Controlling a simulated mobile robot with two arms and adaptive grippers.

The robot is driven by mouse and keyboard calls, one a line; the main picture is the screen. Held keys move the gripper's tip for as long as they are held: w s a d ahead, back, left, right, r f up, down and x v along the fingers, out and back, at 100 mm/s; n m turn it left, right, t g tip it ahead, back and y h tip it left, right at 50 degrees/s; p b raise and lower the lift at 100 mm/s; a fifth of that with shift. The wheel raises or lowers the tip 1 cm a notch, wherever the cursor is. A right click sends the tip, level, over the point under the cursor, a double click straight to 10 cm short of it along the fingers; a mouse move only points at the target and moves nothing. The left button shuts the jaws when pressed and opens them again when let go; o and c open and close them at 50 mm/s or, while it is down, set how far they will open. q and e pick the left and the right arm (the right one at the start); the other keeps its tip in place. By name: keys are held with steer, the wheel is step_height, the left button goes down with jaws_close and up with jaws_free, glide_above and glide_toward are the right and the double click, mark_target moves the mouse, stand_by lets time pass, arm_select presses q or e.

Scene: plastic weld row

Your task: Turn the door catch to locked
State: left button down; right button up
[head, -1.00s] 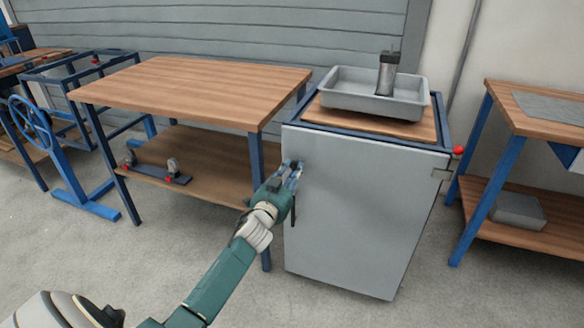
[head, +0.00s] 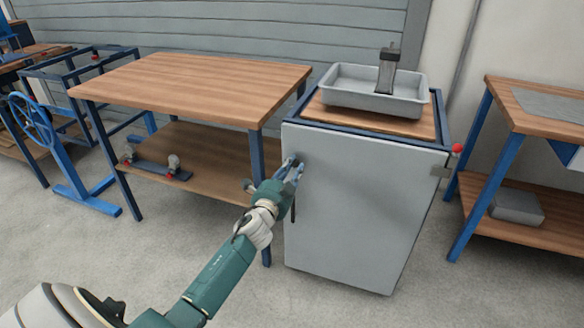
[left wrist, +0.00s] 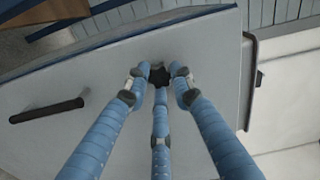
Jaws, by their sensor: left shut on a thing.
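The cabinet door (head: 355,215) is a flat grey panel and looks shut. The door catch, a small dark knob (left wrist: 159,76), sits near the door's upper left edge in the head view. My left gripper (head: 293,168) is at that spot, and in the left wrist view its blue fingers (left wrist: 160,84) are closed around the knob. The fingers cover part of the knob, so I cannot tell which way the catch is turned. A dark bar handle (left wrist: 46,110) is on the same door, beside the gripper and apart from it. My right gripper is not in view.
A grey tray (head: 345,99) with a dark upright object (head: 388,70) stands on the cabinet top. A red knob (head: 457,148) is at the cabinet's right corner. A wooden workbench (head: 190,85) stands close on the left, another bench (head: 540,119) on the right. The floor in front is clear.

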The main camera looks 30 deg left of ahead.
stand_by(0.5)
arm_select(q)
steer(key=c, duration=1.5)
jaws_free()
steer(key=v, duration=1.2)
